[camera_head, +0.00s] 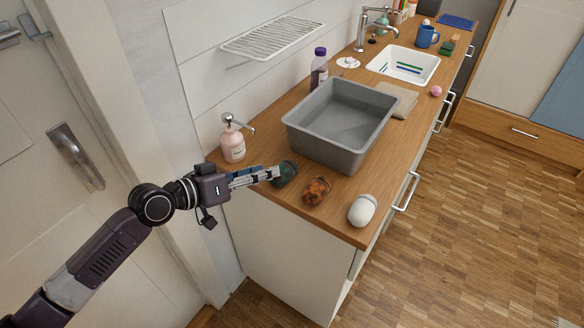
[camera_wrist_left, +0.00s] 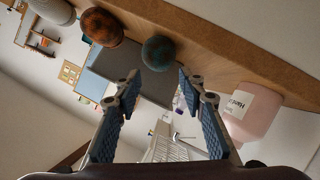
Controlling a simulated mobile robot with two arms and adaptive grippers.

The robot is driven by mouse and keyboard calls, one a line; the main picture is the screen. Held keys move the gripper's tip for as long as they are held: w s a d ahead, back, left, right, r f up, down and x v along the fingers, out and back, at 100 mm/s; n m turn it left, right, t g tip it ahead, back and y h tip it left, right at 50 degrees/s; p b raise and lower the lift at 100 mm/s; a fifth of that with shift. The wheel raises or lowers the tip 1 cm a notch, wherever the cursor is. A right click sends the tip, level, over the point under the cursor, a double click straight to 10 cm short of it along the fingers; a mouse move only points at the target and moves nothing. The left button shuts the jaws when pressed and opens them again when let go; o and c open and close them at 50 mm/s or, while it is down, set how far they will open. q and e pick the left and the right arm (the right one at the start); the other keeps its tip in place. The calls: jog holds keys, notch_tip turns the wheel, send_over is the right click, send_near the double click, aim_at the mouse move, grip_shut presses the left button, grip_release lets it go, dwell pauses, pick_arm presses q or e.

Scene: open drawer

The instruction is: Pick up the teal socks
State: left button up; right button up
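The teal socks (camera_head: 286,175) are a rolled dark-teal ball on the wooden counter, near its front left end. They also show in the left wrist view (camera_wrist_left: 158,52), just beyond the fingertips and roughly centred between them. My left gripper (camera_head: 274,174) reaches in from the left with its fingertips at the socks' left side. In the left wrist view the two fingers (camera_wrist_left: 159,82) are spread apart with nothing held between them. In the head view the fingers partly cover the socks' left edge. I cannot tell whether a finger touches them. My right gripper is in neither view.
An orange-brown patterned ball (camera_head: 316,191) and a white ball (camera_head: 362,210) lie to the right of the socks. A grey bin (camera_head: 365,153) stands behind them. A pink soap dispenser (camera_head: 233,145) stands close behind my left gripper. The counter's front edge is close.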

aim_at(282, 164)
pick_arm(q)
jog(key=shift+w+d, duration=0.2)
jog(key=shift+d, duration=0.1)
jog(key=shift+w+d+f, duration=0.1)
jog(key=shift+w+d, duration=0.05)
jog(key=shift+d, duration=0.1)
jog(key=p+x, duration=0.1)
jog(key=x, duration=0.3)
jog(key=shift+w+d, duration=0.15)
jog(key=shift+w, duration=0.05)
jog(key=shift+w+d+f, duration=0.3)
jog(key=shift+w+d, duration=0.05)
jog(key=shift+d, duration=0.1)
jog(key=c, duration=0.8)
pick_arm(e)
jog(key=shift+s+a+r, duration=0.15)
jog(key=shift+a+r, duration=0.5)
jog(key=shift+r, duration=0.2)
